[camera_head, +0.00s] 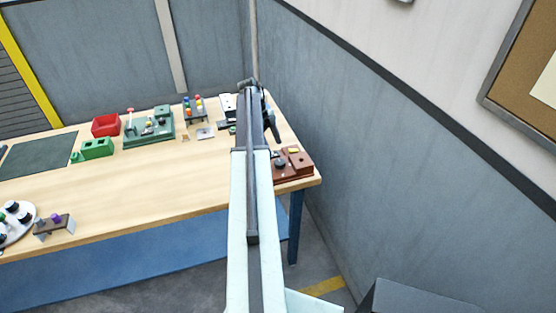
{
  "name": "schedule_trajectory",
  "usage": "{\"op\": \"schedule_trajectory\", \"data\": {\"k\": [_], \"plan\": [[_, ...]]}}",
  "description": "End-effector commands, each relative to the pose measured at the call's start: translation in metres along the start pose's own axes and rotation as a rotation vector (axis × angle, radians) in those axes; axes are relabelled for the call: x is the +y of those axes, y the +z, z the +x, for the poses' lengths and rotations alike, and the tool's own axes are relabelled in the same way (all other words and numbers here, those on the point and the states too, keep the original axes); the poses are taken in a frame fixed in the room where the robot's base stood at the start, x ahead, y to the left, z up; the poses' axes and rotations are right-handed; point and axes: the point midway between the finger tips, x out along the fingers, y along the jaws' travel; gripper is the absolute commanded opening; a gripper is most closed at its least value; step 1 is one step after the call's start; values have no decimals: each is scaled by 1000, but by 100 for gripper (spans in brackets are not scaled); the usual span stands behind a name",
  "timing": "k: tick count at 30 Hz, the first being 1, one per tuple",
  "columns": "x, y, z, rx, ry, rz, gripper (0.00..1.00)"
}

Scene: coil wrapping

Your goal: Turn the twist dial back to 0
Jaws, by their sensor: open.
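A red-brown box (302,166) sits at the right end of the wooden table, partly hidden behind my arm. On its top are a dark round knob (280,163), which may be the twist dial, and a small yellow piece (294,150). The dial's marking is too small to read. My arm reaches forward over the table. My gripper (273,133) is a small dark shape at the arm's far end, just behind the box in the picture. It is open, with nothing seen in it. Whether it touches anything cannot be told.
The table (150,185) has a clear middle. Along its back are a red bin (106,125), a green block (97,148), a green board (160,128) and a rack of coloured pieces (195,108). A round white tray (16,220) is at front left. A wall (400,150) rises at right.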

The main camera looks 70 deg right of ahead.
Motion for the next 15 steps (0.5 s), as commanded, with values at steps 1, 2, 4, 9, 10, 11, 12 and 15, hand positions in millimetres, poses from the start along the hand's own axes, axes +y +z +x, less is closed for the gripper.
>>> {"op": "schedule_trajectory", "data": {"k": [1,2,4,9,10,11,12,15], "plan": [[0,1,4,0,0,-1,64],[1,1,7,0,0,-2,64],[1,2,15,-1,0,-3,64],[1,4,45,-1,0,-3,64],[1,4,51,-1,0,-3,64],[2,4,56,-1,0,-3,64],[2,4,64,-1,0,-4,64],[2,4,76,-1,-1,-5,64]]}}
